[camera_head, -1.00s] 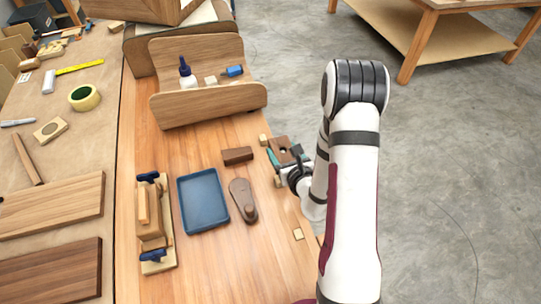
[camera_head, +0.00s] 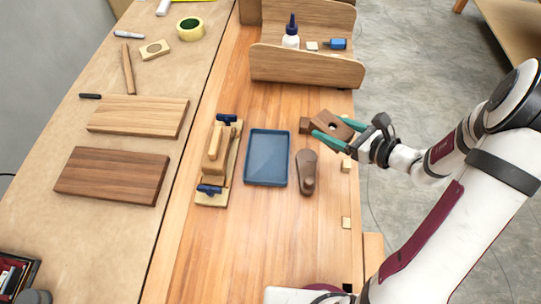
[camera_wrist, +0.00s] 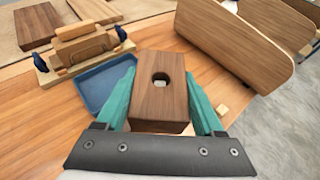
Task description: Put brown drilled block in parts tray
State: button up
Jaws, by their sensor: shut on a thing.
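The brown drilled block (camera_head: 333,125) is held between the teal fingers of my gripper (camera_head: 333,134), which are shut on its sides. In the wrist view the block (camera_wrist: 160,104) fills the space between the fingers (camera_wrist: 160,100), its round hole facing up. It appears raised above the bench, though its height is hard to judge. The blue parts tray (camera_head: 267,160) lies flat and empty, left of the gripper in the head view. In the wrist view the tray (camera_wrist: 96,86) shows beyond and left of the block, partly hidden by it and a finger.
A rounded brown tool (camera_head: 307,173) lies between tray and gripper. A clamped wooden assembly (camera_head: 212,165) stands left of the tray. A curved wooden rack (camera_head: 306,67) stands behind.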

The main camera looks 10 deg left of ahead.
aim_at(268, 159)
jog(key=a+n+g, duration=0.1)
jog(key=s+a+n+g+y, duration=0.1)
jog(key=s+a+f+n+g+y, duration=0.1)
jog(key=a, duration=0.1)
jog(key=shift+s+f+n+g, duration=0.1)
jog(key=shift+s+n+g, duration=0.15)
jog(key=shift+n+g, duration=0.15)
jog(key=shift+a+f, duration=0.5)
jog(key=shift+a, duration=0.4)
jog(key=x, duration=0.3)
jog(key=s+f+x, duration=0.1)
jog(key=x, duration=0.2)
jog(key=s+x, duration=0.1)
jog(key=x, duration=0.3)
jog(key=shift+a+f, duration=0.15)
jog(key=f, duration=0.4)
jog(key=shift+a+f, duration=0.3)
jog(key=shift+a, duration=0.05)
grip_shut()
jog(key=o, duration=1.5)
grip_release()
jog(key=shift+c, duration=0.2)
jog(key=shift+w, duration=0.1)
jog(key=shift+d+r, duration=0.1)
